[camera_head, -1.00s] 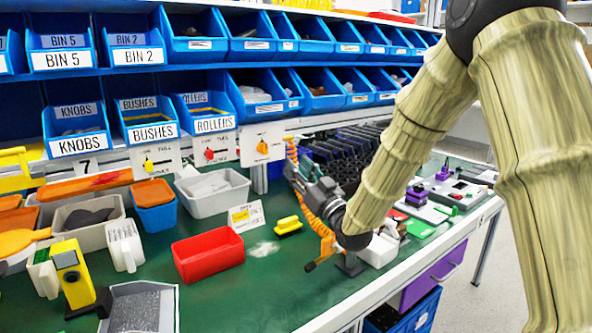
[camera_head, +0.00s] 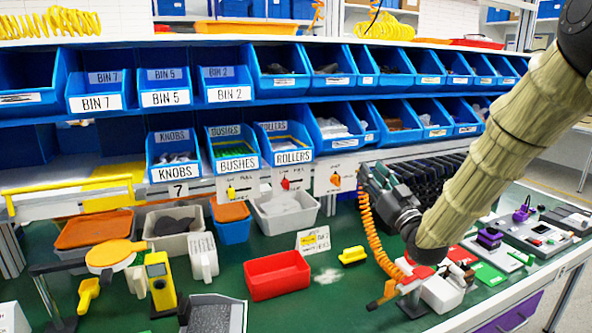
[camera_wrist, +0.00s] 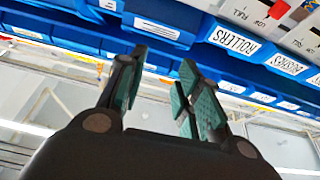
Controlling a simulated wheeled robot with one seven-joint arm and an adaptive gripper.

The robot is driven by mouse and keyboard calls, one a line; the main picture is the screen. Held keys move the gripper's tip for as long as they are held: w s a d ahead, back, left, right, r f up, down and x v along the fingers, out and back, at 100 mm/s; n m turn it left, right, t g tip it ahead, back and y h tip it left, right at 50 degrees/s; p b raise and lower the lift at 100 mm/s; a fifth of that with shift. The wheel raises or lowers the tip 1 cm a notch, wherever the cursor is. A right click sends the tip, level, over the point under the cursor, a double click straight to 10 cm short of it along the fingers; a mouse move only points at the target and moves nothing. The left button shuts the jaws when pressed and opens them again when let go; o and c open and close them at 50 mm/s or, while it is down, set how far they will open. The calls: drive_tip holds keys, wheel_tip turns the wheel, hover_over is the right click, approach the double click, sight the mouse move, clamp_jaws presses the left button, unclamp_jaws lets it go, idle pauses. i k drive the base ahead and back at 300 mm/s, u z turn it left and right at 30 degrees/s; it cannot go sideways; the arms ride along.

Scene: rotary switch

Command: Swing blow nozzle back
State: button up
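The orange blow nozzle (camera_head: 390,290) with a dark tip stands at the bench's front edge, beside a white box. An orange coiled hose (camera_head: 370,226) rises from it, passing just left of my gripper. My gripper (camera_head: 372,180) is in front of the lower bins, right of the switch panels and above the nozzle, apart from it. In the wrist view my gripper (camera_wrist: 158,88) has its two green-padded fingers spread with nothing between them. Whether the hose touches my gripper I cannot tell.
Three switch panels carry a yellow knob (camera_head: 231,192), a red knob (camera_head: 285,184) and an orange knob (camera_head: 335,180). A red bin (camera_head: 277,277), a yellow brush-like block (camera_head: 352,256) and a small sign (camera_head: 313,241) stand left of the nozzle. Green bench shows between them.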

sight(390, 292)
drive_tip(key=k, duration=1)
